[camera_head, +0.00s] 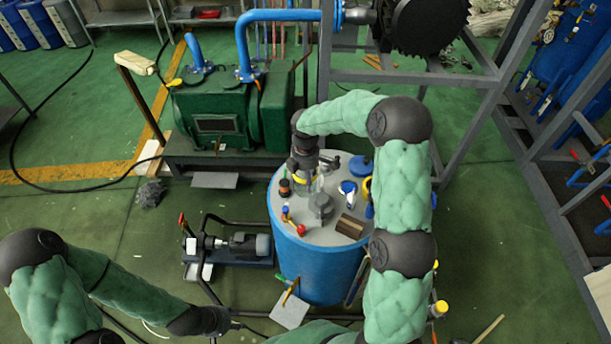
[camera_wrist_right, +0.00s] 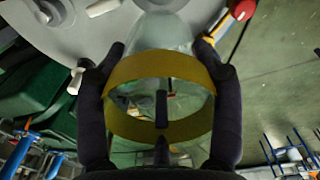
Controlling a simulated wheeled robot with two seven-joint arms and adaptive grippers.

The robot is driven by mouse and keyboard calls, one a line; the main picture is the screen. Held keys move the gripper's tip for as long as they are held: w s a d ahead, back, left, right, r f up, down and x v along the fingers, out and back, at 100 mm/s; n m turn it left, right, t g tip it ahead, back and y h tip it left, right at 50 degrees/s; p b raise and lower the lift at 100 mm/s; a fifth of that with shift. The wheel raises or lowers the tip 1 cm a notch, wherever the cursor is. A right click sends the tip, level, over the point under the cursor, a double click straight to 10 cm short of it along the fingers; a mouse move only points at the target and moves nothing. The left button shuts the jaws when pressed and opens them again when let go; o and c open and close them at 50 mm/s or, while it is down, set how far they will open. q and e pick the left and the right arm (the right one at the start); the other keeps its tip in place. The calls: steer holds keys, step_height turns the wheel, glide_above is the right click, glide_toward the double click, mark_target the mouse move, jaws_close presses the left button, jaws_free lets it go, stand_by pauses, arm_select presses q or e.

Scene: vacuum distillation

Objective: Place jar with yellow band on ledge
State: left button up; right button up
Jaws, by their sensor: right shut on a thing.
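My right gripper (camera_head: 302,168) reaches over the lid of the blue tank (camera_head: 318,275). In the right wrist view its two dark fingers (camera_wrist_right: 160,100) are shut on the sides of a clear jar with a yellow band (camera_wrist_right: 160,65). In the head view the jar is mostly hidden by the gripper; a bit of yellow (camera_head: 300,180) shows below the fingers. A flat grey plate (camera_head: 214,180) juts out below the green pump; I cannot tell whether it is the ledge. My left gripper (camera_head: 232,325) is low at left, too small and dark to read.
The grey tank lid (camera_head: 325,232) carries several fittings, red and blue valve handles and a brown block (camera_head: 350,226). The green pump (camera_head: 215,115) stands behind left. A small motor unit (camera_head: 245,246) is left of the tank. A grey metal frame (camera_head: 400,78) stands behind right.

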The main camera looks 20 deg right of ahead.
arm_select(q)
steer(key=shift+r, duration=0.2)
arm_select(e)
steer(key=s+a+r, duration=0.3)
steer(key=s, duration=0.4)
steer(key=shift+s+a+r, duration=0.3)
steer(key=shift+s+a, duration=0.05)
steer(key=shift+s, duration=0.05)
